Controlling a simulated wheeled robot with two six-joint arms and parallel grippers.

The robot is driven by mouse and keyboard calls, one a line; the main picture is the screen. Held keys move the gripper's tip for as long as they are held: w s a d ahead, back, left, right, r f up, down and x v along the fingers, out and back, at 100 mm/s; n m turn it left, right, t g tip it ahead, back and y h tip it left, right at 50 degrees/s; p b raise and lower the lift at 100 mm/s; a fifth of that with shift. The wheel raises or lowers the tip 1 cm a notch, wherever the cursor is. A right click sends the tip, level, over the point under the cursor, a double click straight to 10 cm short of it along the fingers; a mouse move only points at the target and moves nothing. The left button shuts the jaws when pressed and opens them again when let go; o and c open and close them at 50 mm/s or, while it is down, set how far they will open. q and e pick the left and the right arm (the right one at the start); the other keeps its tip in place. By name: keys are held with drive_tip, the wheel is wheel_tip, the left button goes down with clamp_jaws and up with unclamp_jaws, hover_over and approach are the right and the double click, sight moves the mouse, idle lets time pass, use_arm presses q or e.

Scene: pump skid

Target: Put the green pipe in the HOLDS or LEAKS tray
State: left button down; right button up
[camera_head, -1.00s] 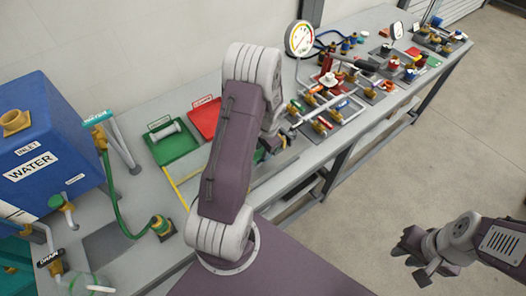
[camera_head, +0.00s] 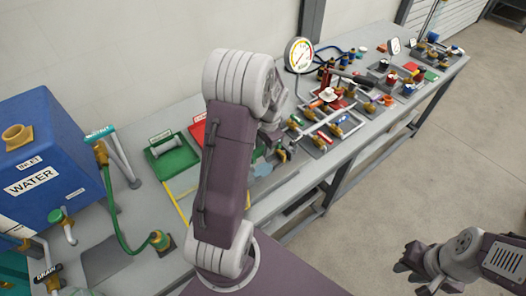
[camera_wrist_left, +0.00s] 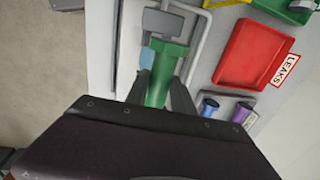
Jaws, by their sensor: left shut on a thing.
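The green pipe (camera_wrist_left: 166,72) is between the fingers of my left gripper (camera_wrist_left: 163,88) in the left wrist view, and the gripper is shut on it. A grey piece shows beyond the pipe's far end. In the head view my left arm hides most of that gripper, and I cannot make out the pipe. The red LEAKS tray (camera_wrist_left: 250,52) looks empty in the wrist view, right of the pipe. In the head view the red tray (camera_head: 198,131) is partly behind my arm. The green tray (camera_head: 158,168) holds a grey pipe. My right gripper (camera_head: 413,268) is empty, fingers apart, over the floor.
A blue water tank (camera_head: 45,150) with a green hose (camera_head: 112,200) stands at the left. A gauge (camera_head: 299,55) and several valves and fittings crowd the bench (camera_head: 350,135) to the right. Blue and purple fittings (camera_wrist_left: 225,107) lie near the red tray.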

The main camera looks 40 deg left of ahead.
use_arm(q)
drive_tip(key=shift+s, duration=0.1)
drive_tip(key=shift+r+m, duration=0.2)
drive_tip(key=shift+m, duration=0.3)
drive_tip(key=w+a+r+m+p, duration=0.2)
drive_tip(key=w+a+r+p, duration=0.1)
drive_tip(key=w+a+r, duration=0.3)
drive_tip(key=w+a+r+n+p, duration=0.1)
drive_tip(key=a+r+n+p, duration=0.15)
drive_tip(key=a+p, duration=0.8)
drive_tip(key=s+a, duration=0.5)
drive_tip(key=a, duration=0.3)
drive_tip(key=shift+n, duration=0.35)
drive_tip(key=f+b, duration=0.5)
drive_tip(key=f, duration=0.3)
drive_tip(key=f+b, duration=0.6)
drive_tip(key=f, duration=0.3)
drive_tip(key=shift+s+d, duration=0.15)
drive_tip(key=shift+d, duration=0.05)
drive_tip(key=shift+f+b, duration=0.75)
drive_tip(key=shift+f, duration=0.25)
